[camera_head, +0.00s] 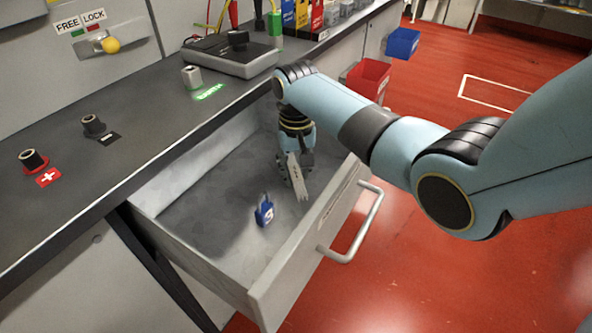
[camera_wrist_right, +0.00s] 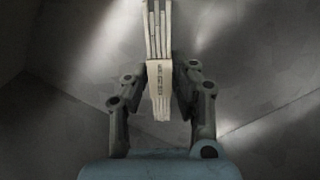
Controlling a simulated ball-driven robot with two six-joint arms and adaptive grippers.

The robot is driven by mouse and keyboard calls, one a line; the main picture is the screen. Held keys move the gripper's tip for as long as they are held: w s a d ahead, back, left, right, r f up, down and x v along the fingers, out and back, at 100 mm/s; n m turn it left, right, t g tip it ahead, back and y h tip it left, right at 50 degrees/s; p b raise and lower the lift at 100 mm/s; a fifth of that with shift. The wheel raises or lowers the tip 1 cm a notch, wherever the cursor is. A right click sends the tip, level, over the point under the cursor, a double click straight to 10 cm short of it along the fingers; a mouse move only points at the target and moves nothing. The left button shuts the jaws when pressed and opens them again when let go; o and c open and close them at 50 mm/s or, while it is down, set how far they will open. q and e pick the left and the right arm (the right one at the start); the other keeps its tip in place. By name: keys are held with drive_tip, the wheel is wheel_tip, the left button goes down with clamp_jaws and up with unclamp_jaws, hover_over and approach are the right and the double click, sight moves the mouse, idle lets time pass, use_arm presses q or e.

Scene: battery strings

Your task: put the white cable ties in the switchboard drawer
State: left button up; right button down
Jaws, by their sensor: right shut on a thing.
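The switchboard drawer (camera_head: 193,231) stands open below the bench, with its handle (camera_head: 353,231) on the front. My right gripper (camera_head: 292,165) reaches down inside the drawer. It is shut on the white cable ties (camera_head: 297,178), a thin pale bundle that hangs down between the fingers. In the right wrist view the cable ties (camera_wrist_right: 160,80) show as several strips joined by a band with small dark print, between the two fingers (camera_wrist_right: 160,95). I cannot tell whether the bundle's lower end touches the drawer floor. My left gripper is not in view.
A blue padlock-like item (camera_head: 264,212) lies in the drawer, left of the cable ties. The bench (camera_head: 150,110) above carries terminals and a grey meter (camera_head: 230,57). The drawer's left part is clear.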

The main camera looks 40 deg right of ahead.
sight(296, 174)
drive_tip(key=c, duration=1.1)
unclamp_jaws()
drive_tip(key=shift+f, duration=0.1)
wheel_tip(296, 174, up, 12)
drive_tip(key=p, duration=0.3)
